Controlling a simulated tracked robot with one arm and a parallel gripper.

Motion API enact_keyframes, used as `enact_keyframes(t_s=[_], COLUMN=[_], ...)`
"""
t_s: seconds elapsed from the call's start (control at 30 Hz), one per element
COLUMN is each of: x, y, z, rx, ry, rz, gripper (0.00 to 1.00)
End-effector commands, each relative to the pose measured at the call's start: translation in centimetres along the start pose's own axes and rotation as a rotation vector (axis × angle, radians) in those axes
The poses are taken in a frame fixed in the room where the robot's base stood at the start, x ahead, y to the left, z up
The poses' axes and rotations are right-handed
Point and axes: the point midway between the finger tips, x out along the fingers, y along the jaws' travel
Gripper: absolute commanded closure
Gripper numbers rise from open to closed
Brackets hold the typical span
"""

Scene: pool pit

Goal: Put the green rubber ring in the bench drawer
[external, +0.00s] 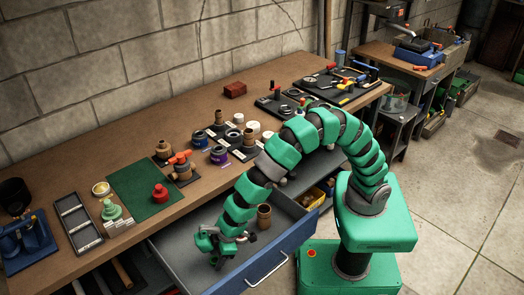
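The bench drawer (272,262) is pulled open below the bench top, with a grey inside and a blue front. My gripper (216,262) points down inside the drawer's outline, near its floor. Its fingers are small and partly hidden by its own green body, so I cannot tell whether they are open or shut or hold anything. I cannot make out a green rubber ring for certain. A pale green round piece (112,211) sits on the bench at the left, but its shape looks stepped.
A green mat (143,191) with a red knob (160,193), a slotted tray (76,222) and several fittings and tools occupy the bench top. Open floor lies at the right.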

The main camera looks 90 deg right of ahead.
Motion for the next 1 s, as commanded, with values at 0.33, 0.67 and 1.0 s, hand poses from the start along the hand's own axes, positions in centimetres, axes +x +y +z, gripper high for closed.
enact_keyframes(t_s=[0.33, 0.67, 1.0], x=[-0.8, -6.0, -11.7], y=[0.0, 0.0, 0.0], z=[-0.1, -0.2, -0.2], rx=[0.000, 0.000, 0.000], ry=[0.001, 0.002, 0.003], rz=[0.000, 0.000, -0.001], gripper=[0.49, 0.49, 0.49])
